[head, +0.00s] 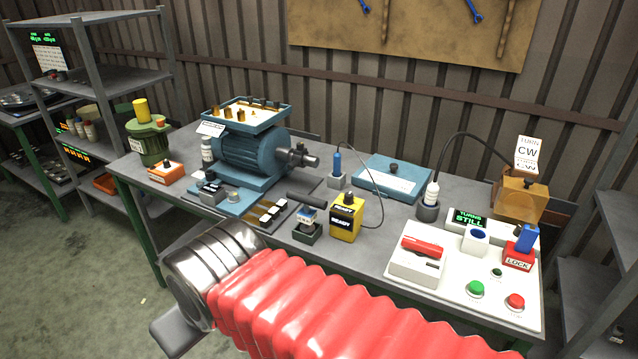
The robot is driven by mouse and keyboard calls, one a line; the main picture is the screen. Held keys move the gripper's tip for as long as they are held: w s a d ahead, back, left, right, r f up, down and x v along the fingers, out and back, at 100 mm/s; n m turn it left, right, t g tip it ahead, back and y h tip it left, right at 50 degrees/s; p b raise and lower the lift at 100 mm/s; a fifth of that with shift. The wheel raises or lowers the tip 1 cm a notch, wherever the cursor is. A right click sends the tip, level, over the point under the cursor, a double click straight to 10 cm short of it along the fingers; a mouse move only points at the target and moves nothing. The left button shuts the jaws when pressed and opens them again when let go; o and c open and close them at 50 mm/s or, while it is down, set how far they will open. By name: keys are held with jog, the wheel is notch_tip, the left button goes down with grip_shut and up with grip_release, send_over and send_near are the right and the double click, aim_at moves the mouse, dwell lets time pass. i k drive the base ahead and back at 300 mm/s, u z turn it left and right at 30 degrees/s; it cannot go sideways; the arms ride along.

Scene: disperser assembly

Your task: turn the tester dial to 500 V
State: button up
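The tester (345,219) looks to be the yellow box near the middle of the bench, with a display that seems to read READY. A small black knob (348,198), probably its dial, sits on top; its markings and setting are too small to read. A dark lead runs from the tester to a blue probe (337,163) standing in a grey holder behind it. My gripper (178,328) is at the lower left, in front of the bench and apart from the tester. Only a grey part of it shows past my wrist, so its fingers are mostly hidden.
A blue motor (250,158) with a tray on top stands left of the tester. A small dark-green block (307,233) is close on its left. A white control panel (458,287) with buttons lies to the right. Bare bench (372,258) shows between tester and panel.

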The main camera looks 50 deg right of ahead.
aim_at(348, 198)
jog(key=u, duration=0.05)
jog(key=i, duration=0.95)
jog(key=z, duration=0.1)
